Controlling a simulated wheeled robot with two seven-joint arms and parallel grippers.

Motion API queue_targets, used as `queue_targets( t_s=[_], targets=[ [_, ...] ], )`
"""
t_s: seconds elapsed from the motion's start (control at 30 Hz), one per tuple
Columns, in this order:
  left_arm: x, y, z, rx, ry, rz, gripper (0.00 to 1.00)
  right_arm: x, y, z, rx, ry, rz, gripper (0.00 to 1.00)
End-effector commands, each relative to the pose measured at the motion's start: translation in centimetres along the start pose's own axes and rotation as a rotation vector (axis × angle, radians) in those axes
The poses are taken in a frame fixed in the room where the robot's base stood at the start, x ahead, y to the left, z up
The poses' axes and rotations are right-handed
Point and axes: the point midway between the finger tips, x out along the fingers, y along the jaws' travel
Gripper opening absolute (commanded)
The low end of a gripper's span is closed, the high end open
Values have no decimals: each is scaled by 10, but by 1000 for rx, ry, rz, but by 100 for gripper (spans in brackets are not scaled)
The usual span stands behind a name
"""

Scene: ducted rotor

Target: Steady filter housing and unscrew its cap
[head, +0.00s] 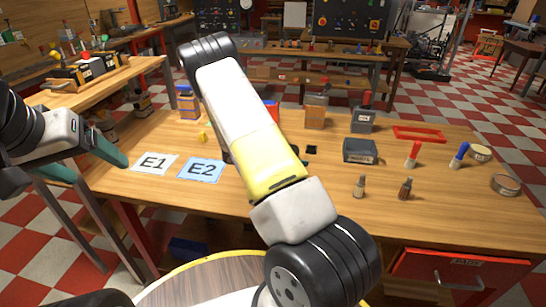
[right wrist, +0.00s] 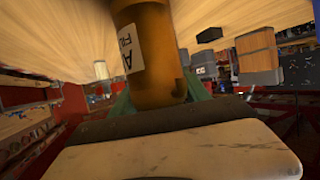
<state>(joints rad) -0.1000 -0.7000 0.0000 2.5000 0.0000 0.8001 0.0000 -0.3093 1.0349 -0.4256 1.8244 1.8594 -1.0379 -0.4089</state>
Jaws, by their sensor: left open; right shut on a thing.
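An amber-brown cylinder (right wrist: 157,55) with a white label, partly readable as "A" and "FI", fills the upper middle of the right wrist view; it appears to be the filter housing. My right gripper (right wrist: 158,88) is shut on it, with a green finger on each side. The top of the picture cuts the cylinder off, and I cannot make out a cap. In the head view my right arm hides the cylinder and the right fingers.
Cards E1 (head: 154,163) and E2 (head: 201,170) lie on the wooden table's left side. The table's front middle is mostly behind my right arm.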

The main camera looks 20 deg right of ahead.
Motion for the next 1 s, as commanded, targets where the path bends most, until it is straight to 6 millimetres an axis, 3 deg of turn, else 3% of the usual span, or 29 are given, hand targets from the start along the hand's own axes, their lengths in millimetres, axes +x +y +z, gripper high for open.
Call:
queue_targets(
  t_s=[0.33,0.57,1.0],
  targets=[
    [0,0,0,0,0,0,76,-2,-1,-4,2,0,-1,0],
    [0,0,0,0,0,0,76,-13,0,-32,3,-1,-1,0],
    [0,0,0,0,0,0,76,-112,22,-2,-2,-1,-4,0]
  ],
)
